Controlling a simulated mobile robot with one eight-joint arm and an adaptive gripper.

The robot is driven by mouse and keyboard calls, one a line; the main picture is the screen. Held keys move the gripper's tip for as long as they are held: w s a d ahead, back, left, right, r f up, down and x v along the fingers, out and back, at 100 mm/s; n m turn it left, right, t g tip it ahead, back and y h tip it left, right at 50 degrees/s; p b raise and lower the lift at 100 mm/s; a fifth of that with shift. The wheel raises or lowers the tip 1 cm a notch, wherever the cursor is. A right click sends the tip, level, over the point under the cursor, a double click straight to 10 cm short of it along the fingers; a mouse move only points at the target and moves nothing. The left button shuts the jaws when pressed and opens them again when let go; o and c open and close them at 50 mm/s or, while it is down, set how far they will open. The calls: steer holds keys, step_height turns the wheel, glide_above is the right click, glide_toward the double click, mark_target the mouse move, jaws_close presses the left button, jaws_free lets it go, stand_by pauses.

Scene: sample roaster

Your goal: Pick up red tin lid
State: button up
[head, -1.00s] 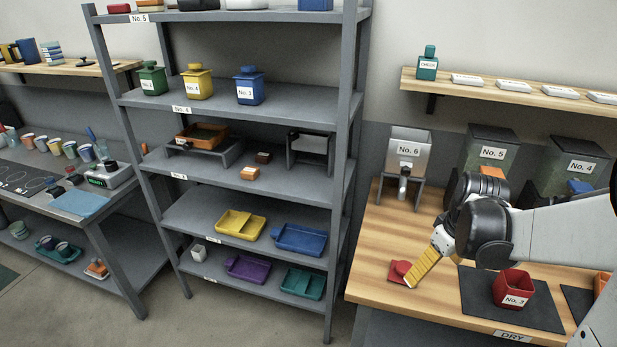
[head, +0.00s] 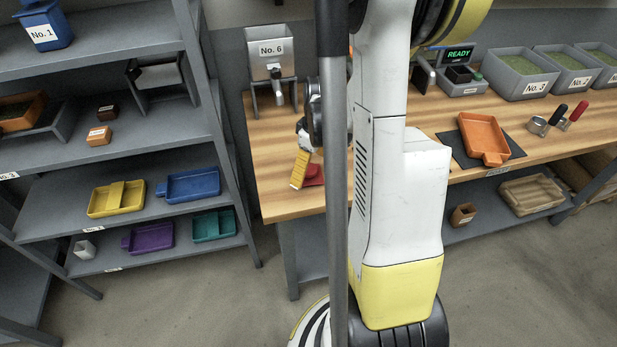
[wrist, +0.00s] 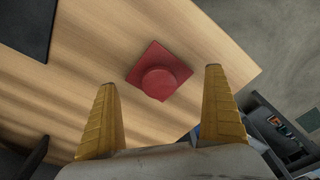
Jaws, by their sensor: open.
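The red tin lid (wrist: 159,82) lies flat on the wooden table, a square plate with a round raised knob on top. In the head view the lid (head: 313,174) shows near the table's left end, partly hidden by my gripper and arm column. My gripper (wrist: 160,115) is open, its two yellow fingers apart and empty. In the wrist view the lid sits beyond the fingertips, in line with the gap between them. In the head view my gripper (head: 297,182) is just left of the lid, pointing down. The red No. 3 tin is hidden in the current head view.
A dark mat (wrist: 27,25) lies on the table at the wrist view's upper left. The No. 6 dispenser (head: 270,62) stands behind the lid. An orange tray (head: 483,138) sits further right. The table edge (wrist: 255,80) is close to the lid.

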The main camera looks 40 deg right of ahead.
steer(key=f, duration=0.2)
steer(key=shift+w+f+b, duration=0.2)
steer(key=shift+f+b, duration=0.1)
steer(key=shift+r, duration=0.1)
steer(key=c, duration=1.1)
steer(key=shift+a, duration=0.1)
steer(key=shift+c, duration=0.2)
